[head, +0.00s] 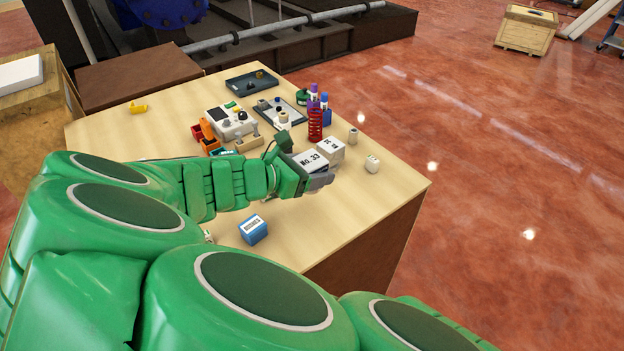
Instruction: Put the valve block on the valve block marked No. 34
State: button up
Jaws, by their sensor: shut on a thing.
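My gripper (308,168) is over the right part of the wooden table, shut on a pale valve block (309,159) whose label reads No. 33. Dark fingers show on its near and far sides. Another pale block (330,147) stands right behind it, with an upside-down label whose number I cannot read for sure. The two look very close; I cannot tell whether they touch, or what is under the held block. I cannot make out a clear No. 34 label.
A grey-white device (232,121) and dark trays (252,82) stand farther back. The front right corner is clear.

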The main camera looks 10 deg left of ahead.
jog(key=shift+w+r, duration=0.25)
jog(key=shift+r, duration=0.2)
jog(key=w+r, duration=0.2)
jog(key=w, duration=0.4)
notch_tip(320, 180, up, 4)
send_over(332, 143)
jog(key=shift+f, duration=4.05)
jog(key=shift+f, duration=0.1)
jog(key=o, duration=1.5)
jog(key=shift+o, duration=0.2)
